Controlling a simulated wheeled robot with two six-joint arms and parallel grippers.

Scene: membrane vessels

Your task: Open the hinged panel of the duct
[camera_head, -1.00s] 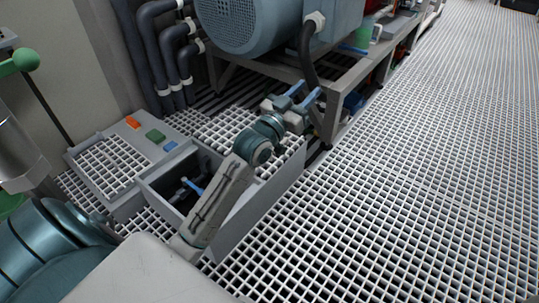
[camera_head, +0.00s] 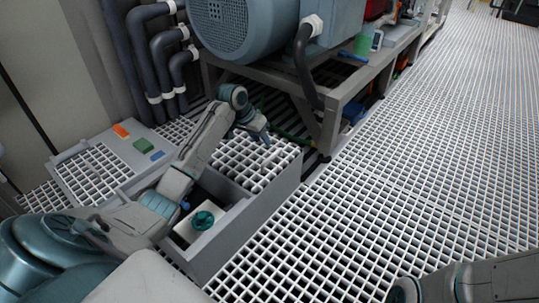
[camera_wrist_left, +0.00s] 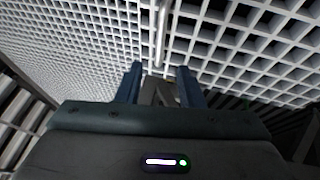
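The duct (camera_head: 243,222) is a long grey box let into the floor grating. A white grating panel (camera_head: 240,153) covers its far right part, and the part nearer me is an open hollow. My left gripper (camera_head: 264,139) points down above this panel, close to its far edge. In the left wrist view its two blue fingers (camera_wrist_left: 160,74) stand apart. A thin pale bar (camera_wrist_left: 161,35) on the grating lies ahead of the gap; I cannot tell whether the fingers touch it. My right arm enters at the lower right of the head view, with its gripper out of sight.
A framed grating plate (camera_head: 92,172) with orange, green and blue pieces lies at the left. A large motor (camera_head: 245,25) on a steel frame (camera_head: 335,115) stands behind the duct. Dark pipes (camera_head: 140,55) run along the wall. The floor at the right is clear.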

